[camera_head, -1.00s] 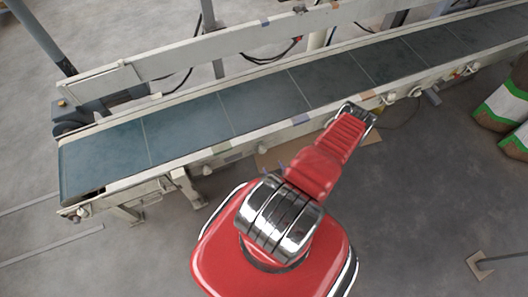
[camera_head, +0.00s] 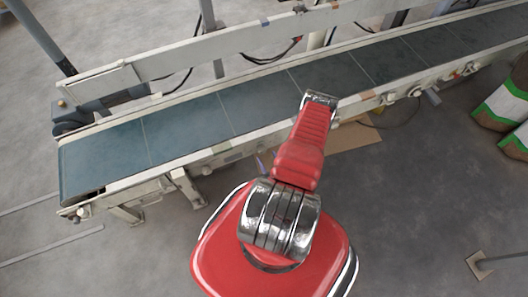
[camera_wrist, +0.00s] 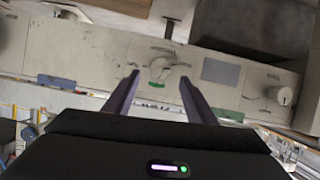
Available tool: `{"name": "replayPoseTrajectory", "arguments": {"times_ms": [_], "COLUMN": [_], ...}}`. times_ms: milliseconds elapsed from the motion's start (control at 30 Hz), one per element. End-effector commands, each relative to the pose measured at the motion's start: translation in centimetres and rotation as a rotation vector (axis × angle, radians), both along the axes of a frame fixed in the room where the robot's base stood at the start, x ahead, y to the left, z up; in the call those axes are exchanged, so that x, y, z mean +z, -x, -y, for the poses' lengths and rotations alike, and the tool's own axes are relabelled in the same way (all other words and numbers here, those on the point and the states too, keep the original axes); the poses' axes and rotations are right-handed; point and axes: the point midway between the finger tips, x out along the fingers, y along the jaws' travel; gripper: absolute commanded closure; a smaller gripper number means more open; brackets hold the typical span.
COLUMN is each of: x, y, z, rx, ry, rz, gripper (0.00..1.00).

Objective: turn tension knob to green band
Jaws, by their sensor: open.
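In the wrist view, the tension knob (camera_wrist: 158,69) is a pale round knob on the conveyor's off-white side panel (camera_wrist: 100,52). A small green band (camera_wrist: 157,85) lies just below it. My gripper (camera_wrist: 158,75) is open, its two dark fingers pointing at the panel, one on each side of the knob in the picture. I cannot tell how far the tips are from the knob; no contact shows. The knob's pointer is too small to read. In the head view my red arm reaches the conveyor's near side, and the knob is hidden.
The conveyor belt (camera_head: 190,125) runs across the head view. Another pale knob (camera_wrist: 281,95) sits to the right on the panel in the wrist view. A grey plate (camera_wrist: 221,71) lies between the knobs. Green-and-white sacks (camera_head: 505,103) stand on the floor at right.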

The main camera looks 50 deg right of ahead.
Motion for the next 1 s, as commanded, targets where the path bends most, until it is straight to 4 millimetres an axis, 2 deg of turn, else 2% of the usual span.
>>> {"name": "replayPoseTrajectory", "arguments": {"times_ms": [433,833,1000], "x": [-1.9,-2.2,-2.1], "y": [-4.0,-4.4,-4.4], "z": [2.5,2.8,2.8], "rx": [0.003,0.000,0.000], "ry": [0.003,0.000,0.000], "rz": [0.001,0.000,0.000], "gripper": [0.49,0.49,0.60]}}
